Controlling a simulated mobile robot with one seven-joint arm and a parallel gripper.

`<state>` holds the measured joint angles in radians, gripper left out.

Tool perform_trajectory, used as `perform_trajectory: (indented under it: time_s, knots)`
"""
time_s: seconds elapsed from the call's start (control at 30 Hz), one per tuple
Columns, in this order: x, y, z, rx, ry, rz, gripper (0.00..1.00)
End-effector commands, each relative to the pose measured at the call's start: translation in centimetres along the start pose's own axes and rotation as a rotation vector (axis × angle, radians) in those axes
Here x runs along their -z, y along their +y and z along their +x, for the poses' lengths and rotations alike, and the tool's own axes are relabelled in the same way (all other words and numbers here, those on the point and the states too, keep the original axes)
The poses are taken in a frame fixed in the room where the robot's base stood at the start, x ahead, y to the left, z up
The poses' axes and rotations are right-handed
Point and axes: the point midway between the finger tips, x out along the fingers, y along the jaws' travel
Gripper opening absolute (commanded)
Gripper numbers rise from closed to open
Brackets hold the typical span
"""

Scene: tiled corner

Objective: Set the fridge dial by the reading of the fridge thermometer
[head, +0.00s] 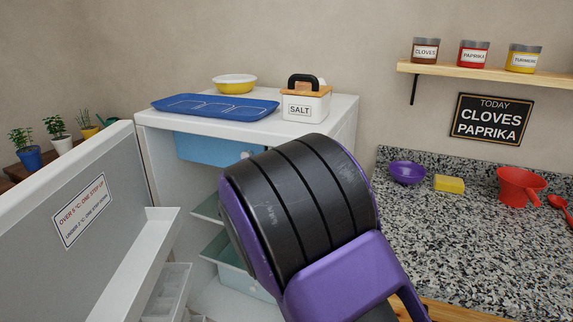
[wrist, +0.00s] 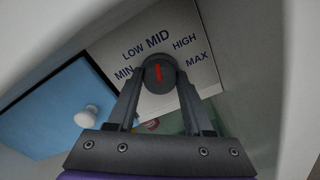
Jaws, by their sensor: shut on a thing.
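The fridge dial (wrist: 158,86) is a dark round knob with a red mark, on a pale panel lettered MIN, LOW, MID, HIGH and MAX. The red mark stands nearly upright, towards MID. My gripper (wrist: 159,76) is shut on the dial, one finger on each side. The open fridge (head: 330,114) shows in the head view, where my arm hides the dial and fingers. A door label (head: 82,210) reads "OVER 5 °C: ONE STEP UP", with a smaller line on stepping down. A small red-and-pale round thing (wrist: 151,125) shows between the fingers; I cannot tell whether it is the thermometer.
A blue drawer (wrist: 62,108) with a white knob is beside the dial panel. The open fridge door (head: 75,235) stands at the left. A blue tray (head: 215,106), yellow bowl (head: 235,86) and salt box (head: 305,106) sit on top. A speckled counter (head: 440,230) is at the right.

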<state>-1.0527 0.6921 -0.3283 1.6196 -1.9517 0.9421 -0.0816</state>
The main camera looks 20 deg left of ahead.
Motion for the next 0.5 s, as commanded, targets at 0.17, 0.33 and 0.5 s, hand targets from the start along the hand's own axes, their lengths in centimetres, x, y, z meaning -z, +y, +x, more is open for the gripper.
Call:
perform_trajectory:
  time_s: [0.17, 0.33, 0.5]
  knots:
    - [0.01, 0.00, -0.01, 0.000, 0.001, 0.000, 0.78]
    - [0.00, 0.00, 0.00, 0.000, 0.000, -0.001, 0.81]
    - [0.00, 0.02, -0.17, 0.000, 0.000, -0.001, 0.81]
